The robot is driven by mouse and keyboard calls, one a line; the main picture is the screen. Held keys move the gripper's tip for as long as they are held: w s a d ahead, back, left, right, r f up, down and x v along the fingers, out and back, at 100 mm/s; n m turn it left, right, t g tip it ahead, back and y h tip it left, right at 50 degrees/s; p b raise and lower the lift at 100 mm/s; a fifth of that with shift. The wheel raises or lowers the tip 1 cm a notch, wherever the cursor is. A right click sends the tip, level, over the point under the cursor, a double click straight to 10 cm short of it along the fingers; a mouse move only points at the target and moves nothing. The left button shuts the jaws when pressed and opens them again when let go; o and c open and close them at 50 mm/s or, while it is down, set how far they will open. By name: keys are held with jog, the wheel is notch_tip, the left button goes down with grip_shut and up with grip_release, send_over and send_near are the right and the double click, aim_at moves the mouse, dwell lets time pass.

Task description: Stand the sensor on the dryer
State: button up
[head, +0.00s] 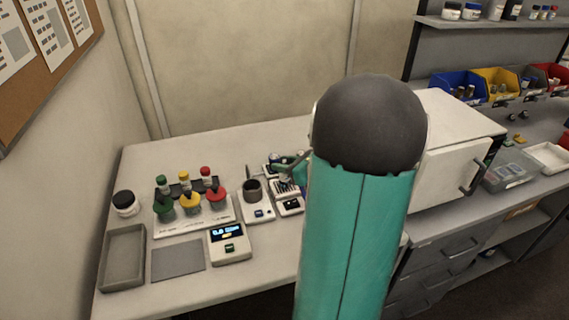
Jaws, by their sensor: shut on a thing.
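My gripper (290,163) shows only in part at the back of the bench, left of my large teal and dark arm, which hides most of it. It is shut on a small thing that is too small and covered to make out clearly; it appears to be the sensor. The thing is close above or behind a small white unit with a dark slotted top (284,188), which looks like the dryer. I cannot tell whether they touch. The unit's front has a small dark display. My arm covers the area to its right.
Left of the slotted unit stands a white unit with a dark cup (252,190). Further left are a rack with green, yellow and red vessels (190,203), a display box (230,243), a grey mat (178,260), a grey tray (122,285) and a jar (124,203). A white cabinet (450,180) stands right.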

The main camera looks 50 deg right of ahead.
jog(key=o, duration=1.1)
jog(key=shift+f, duration=0.1)
jog(key=shift+c, duration=0.2)
jog(key=shift+s+r, duration=0.25)
jog(key=shift+r, duration=0.05)
jog(key=a+v, duration=0.1)
jog(key=v, duration=1)
jog(key=shift+s+d, duration=0.2)
jog(key=shift+d, duration=0.3)
jog(key=w+a+r+n+g+y, duration=0.1)
jog(key=w+a+n+g+y, duration=0.15)
jog(key=a+n, duration=0.7)
jog(key=w+a+r+n+g+y, duration=0.15)
jog(key=a+n+g, duration=0.35)
jog(key=a, duration=0.8)
jog(key=s+a+r+n+h, duration=0.1)
jog(key=s+a+n+h, duration=0.1)
jog(key=a+n, duration=0.4)
jog(key=s+a+r+n+h, duration=0.1)
jog(key=s+a+n+h, duration=0.2)
jog(key=a+n, duration=0.4)
jog(key=shift+r+n+g, duration=0.4)
jog(key=shift+n+g, duration=0.05)
jog(key=shift+n, duration=3.3)
